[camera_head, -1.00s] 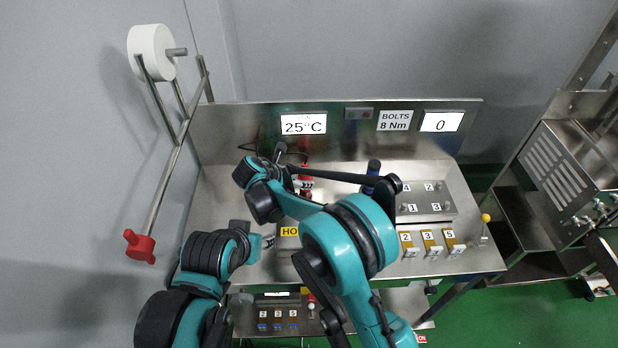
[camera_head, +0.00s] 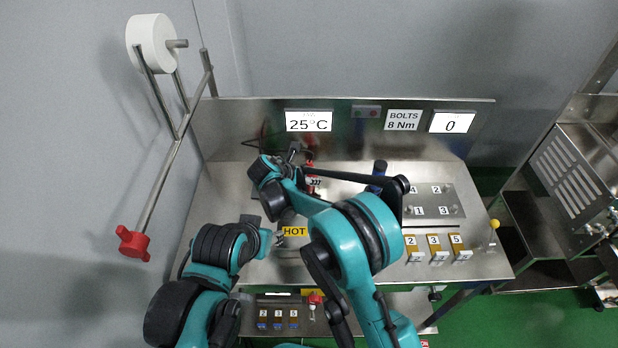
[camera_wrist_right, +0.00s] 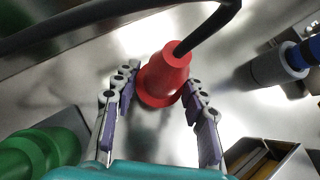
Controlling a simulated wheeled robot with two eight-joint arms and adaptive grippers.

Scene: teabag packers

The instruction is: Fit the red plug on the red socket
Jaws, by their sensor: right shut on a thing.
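The red plug (camera_wrist_right: 166,78) is a red cone with a black cable from its narrow end, in the right wrist view. My right gripper (camera_wrist_right: 158,88) is shut on it, with a purple-padded finger on each side. In the head view a small red part (camera_head: 311,183) shows behind my right wrist, partly covered; I cannot tell if it is plug or socket. I cannot make out the red socket in the right wrist view. My left gripper (camera_head: 276,237) is beside the yellow HOT label, its fingers too small to read.
The HOT label (camera_head: 294,231) is on the bench between my arms. A blue-handled tool (camera_head: 378,172) stands right of my right gripper. A numbered bolt plate (camera_head: 455,201) lies further right. A green round object (camera_wrist_right: 45,153) is at the lower left of the wrist view.

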